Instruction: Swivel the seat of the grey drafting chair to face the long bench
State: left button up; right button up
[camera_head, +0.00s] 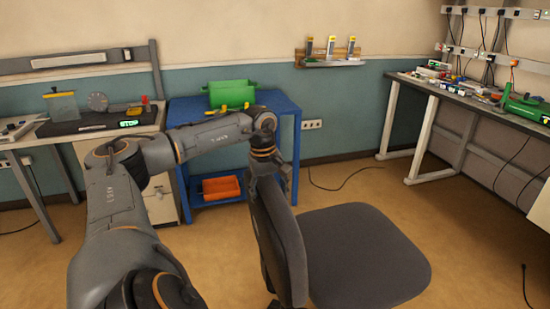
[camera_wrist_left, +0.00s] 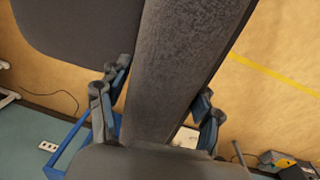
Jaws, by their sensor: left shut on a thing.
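The grey drafting chair stands in front of me in the head view, its dark seat (camera_head: 365,250) right of its upright backrest (camera_head: 280,240). The seat's open front points right in the picture. In the wrist view the backrest (camera_wrist_left: 185,60) runs between the fingers, with the seat (camera_wrist_left: 75,40) at upper left. My left gripper (camera_head: 270,175) is at the backrest's top edge, its fingers (camera_wrist_left: 160,95) shut on the backrest from both sides. A long bench (camera_head: 450,92) with electronics runs along the right wall. The chair's base is hidden. My right gripper is not in view.
A blue table (camera_head: 285,103) with a green box (camera_head: 232,93) stands behind my left arm, an orange bin (camera_head: 221,188) on its lower shelf. Another bench (camera_head: 90,126) is at left. The floor (camera_head: 450,215) between the chair and the right bench is mostly clear; a cable (camera_head: 345,185) lies behind.

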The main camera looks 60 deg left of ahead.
pick_arm(q)
jog(key=shift+a+f, duration=0.1)
jog(key=shift+a, duration=0.35)
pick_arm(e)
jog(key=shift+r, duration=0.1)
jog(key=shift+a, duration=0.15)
pick_arm(q)
jog(key=o, duration=1.7)
jog(key=shift+w, duration=0.1)
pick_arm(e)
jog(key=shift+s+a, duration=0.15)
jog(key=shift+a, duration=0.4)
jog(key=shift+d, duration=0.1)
